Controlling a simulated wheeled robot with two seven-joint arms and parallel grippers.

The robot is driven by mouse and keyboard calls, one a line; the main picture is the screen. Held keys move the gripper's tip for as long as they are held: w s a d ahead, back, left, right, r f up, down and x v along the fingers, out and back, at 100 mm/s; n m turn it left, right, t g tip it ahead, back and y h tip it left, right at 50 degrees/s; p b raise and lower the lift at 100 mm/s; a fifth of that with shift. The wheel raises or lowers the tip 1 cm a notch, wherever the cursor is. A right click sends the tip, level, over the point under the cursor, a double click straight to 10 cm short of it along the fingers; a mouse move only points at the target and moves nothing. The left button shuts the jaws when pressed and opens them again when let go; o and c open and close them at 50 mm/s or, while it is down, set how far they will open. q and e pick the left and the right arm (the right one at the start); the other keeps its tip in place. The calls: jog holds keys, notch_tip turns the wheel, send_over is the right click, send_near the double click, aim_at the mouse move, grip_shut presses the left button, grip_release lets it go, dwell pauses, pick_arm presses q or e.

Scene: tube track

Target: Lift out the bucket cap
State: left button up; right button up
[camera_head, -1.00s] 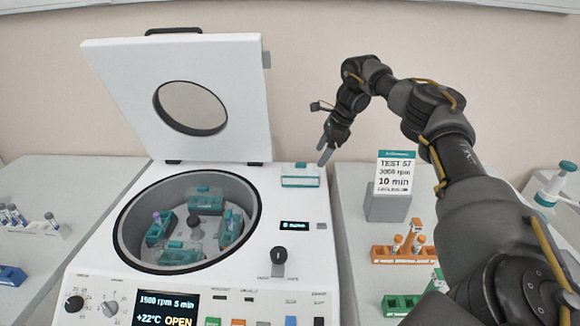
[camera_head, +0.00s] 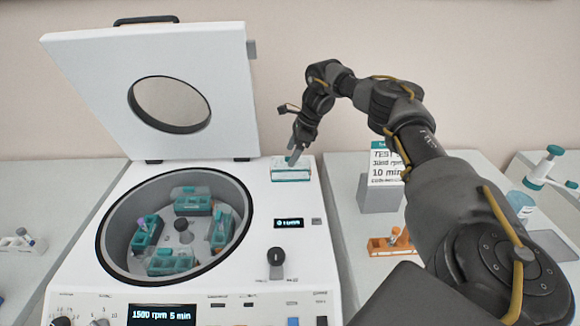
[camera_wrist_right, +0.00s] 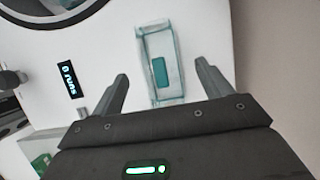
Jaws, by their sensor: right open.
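A pale, see-through box-shaped piece with a teal block in its middle, which looks like the bucket cap (camera_head: 291,172), sits on the white top of the centrifuge, right of the bowl. In the right wrist view the cap (camera_wrist_right: 160,72) lies between my fingers. My right gripper (camera_head: 294,155) is open and empty, pointing down just above it; the fingers (camera_wrist_right: 162,78) are on either side in that view, and contact cannot be told. Several teal buckets (camera_head: 193,204) sit around the rotor in the open bowl. My left gripper is not in view.
The open centrifuge lid (camera_head: 155,90) stands upright behind the bowl. A small display (camera_head: 288,223) and a black knob (camera_head: 277,257) are in front of the cap. A sign on a grey stand (camera_head: 380,190) and an orange rack (camera_head: 390,245) are on the right bench.

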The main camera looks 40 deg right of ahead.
jog(key=shift+s+f, duration=0.1)
jog(key=p+x, duration=0.2)
jog(key=x, duration=0.3)
jog(key=shift+d, duration=0.15)
jog(key=shift+s, duration=0.15)
jog(key=shift+c, duration=0.7)
jog(key=c, duration=0.9)
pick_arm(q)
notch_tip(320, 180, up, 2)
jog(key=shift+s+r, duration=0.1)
